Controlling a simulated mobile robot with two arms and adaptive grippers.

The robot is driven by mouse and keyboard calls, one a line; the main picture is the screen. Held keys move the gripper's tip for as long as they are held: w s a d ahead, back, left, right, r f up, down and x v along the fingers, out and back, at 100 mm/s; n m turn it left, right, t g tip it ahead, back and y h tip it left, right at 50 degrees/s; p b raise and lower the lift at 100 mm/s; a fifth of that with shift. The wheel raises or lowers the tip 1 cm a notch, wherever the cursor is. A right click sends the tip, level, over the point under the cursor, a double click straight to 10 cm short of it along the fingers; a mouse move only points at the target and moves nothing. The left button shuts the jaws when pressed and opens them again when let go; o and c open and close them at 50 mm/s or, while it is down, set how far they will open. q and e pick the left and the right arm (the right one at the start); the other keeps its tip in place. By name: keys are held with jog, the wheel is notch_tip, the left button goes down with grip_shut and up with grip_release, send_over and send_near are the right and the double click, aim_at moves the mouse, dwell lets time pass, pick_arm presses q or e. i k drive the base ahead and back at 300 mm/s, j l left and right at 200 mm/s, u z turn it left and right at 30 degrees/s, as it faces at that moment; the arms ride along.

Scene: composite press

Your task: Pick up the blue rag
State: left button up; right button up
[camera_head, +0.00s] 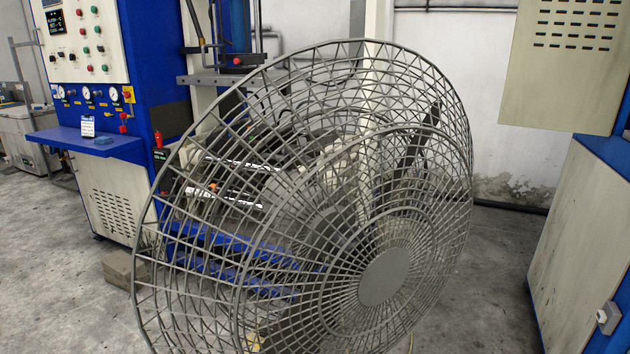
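A small flat blue item (103,140) lies on the blue shelf (62,137) under the control panel at the left. It may be the blue rag, but it is too small to tell for sure. A small white labelled item (87,126) stands on the shelf just to its left. Neither of my grippers shows in this view.
A large round fan guard (384,277) fills the middle foreground and partly hides the press behind it. A control cabinet (85,40) with buttons and gauges stands at the left. A beige and blue cabinet (585,240) stands at the right. A block (117,269) lies on the floor.

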aim_at(101, 140)
jog(key=i+j, duration=0.15)
jog(key=j, duration=0.25)
jog(key=i+j, duration=0.15)
jog(key=j, duration=0.3)
jog(key=i+j, duration=0.15)
jog(key=j, duration=0.25)
jog(key=i+j+z, duration=0.1)
jog(key=j, duration=0.35)
jog(key=i+j, duration=0.15)
jog(key=j, duration=0.3)
jog(key=i+j, duration=0.15)
jog(key=j, duration=0.25)
jog(key=i+j, duration=0.15)
jog(key=j, duration=0.3)
jog(key=i+j, duration=0.1)
jog(key=j, duration=0.35)
jog(key=i+z, duration=0.05)
